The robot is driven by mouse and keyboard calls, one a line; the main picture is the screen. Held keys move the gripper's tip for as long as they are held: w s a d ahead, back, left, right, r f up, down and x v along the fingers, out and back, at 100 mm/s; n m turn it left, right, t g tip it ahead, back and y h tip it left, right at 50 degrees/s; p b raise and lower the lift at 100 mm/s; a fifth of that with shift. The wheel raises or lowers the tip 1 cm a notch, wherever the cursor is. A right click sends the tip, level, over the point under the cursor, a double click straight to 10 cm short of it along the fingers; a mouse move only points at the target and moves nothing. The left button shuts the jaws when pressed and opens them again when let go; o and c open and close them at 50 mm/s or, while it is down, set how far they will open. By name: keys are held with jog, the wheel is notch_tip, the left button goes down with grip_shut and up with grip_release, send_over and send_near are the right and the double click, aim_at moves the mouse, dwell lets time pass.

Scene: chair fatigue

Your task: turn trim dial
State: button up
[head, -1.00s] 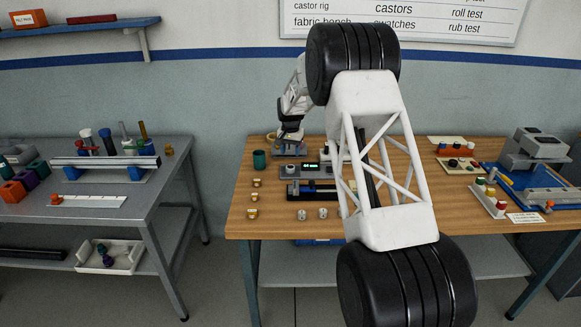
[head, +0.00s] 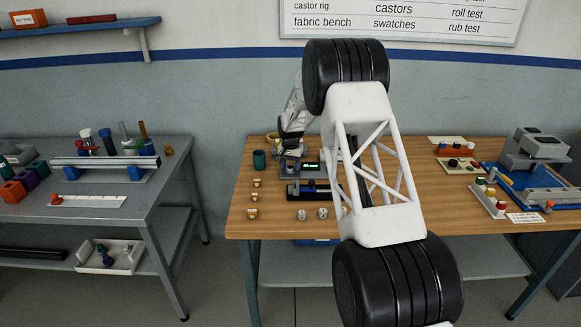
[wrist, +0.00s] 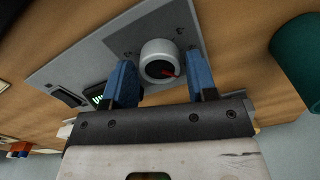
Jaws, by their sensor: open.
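The trim dial (wrist: 160,62) is a round white knob with a red pointer mark, mounted on a grey panel (wrist: 97,42) in the wrist view. My gripper (wrist: 166,80) is open, with one blue finger on each side of the dial's near edge. I cannot tell whether either finger touches it. In the head view the same grey panel (head: 288,172) with a green lit display (head: 311,166) stands at the back left of the wooden bench. My gripper (head: 289,150) is small there, above the panel, and the dial is hidden.
A dark green cup (head: 259,159) stands just left of the panel on the wooden bench (head: 275,227); it is close at the right in the wrist view (wrist: 302,55).

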jog(key=shift+f, duration=0.25)
jog(key=c, duration=0.6)
jog(key=shift+c, duration=0.2)
